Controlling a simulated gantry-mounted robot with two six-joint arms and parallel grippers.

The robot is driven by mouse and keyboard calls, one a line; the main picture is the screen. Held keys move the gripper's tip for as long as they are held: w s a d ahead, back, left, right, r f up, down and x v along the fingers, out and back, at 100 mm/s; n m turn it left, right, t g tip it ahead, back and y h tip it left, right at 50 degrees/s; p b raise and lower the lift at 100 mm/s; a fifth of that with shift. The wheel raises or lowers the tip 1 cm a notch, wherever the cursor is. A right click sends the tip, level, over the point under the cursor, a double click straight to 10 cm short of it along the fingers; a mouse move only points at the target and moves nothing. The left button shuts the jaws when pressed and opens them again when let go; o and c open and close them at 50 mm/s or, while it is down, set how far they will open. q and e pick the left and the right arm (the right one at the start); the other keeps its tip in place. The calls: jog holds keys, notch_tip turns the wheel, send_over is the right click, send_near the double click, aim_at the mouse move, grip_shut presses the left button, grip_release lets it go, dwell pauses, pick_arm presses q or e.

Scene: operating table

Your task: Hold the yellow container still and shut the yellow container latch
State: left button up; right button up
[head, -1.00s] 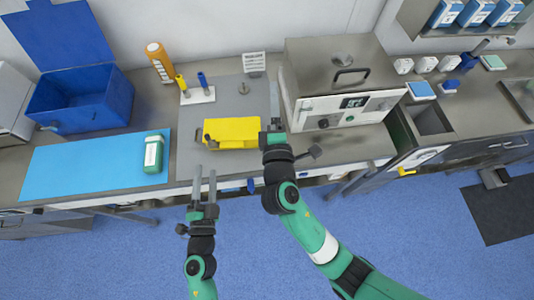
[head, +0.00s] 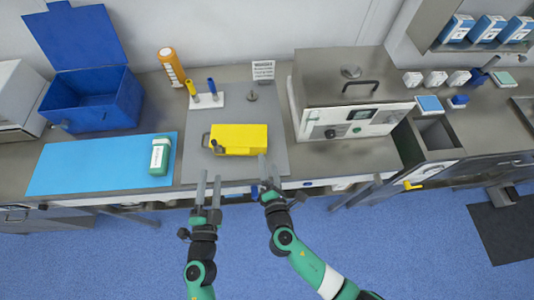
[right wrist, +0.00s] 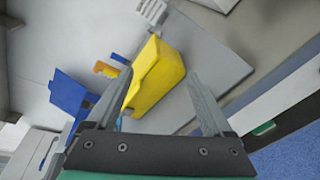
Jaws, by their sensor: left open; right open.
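The yellow container (head: 240,139) sits on the grey mat, with a dark latch-like part (head: 218,146) at its left front and a dark handle on its left end. It also shows between my right fingers in the right wrist view (right wrist: 155,75). My left gripper (head: 208,180) is open and empty, in front of the container's left end and apart from it. My right gripper (head: 267,168) is open and empty, just in front of the container's right end. In the head view I cannot tell whether the latch is open or shut.
A blue mat (head: 95,168) with a green-and-white bottle (head: 160,156) lies to the left. A blue open bin (head: 95,105), an orange bottle (head: 171,68) and a pen stand (head: 206,100) are behind. A steel bath machine (head: 345,75) stands right of the grey mat (head: 280,156).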

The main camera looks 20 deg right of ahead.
aim_at(266, 148)
jog(key=x, duration=0.6)
jog(key=shift+w+d, duration=0.15)
jog(key=shift+w, duration=0.1)
jog(key=shift+f, duration=0.1)
grip_shut()
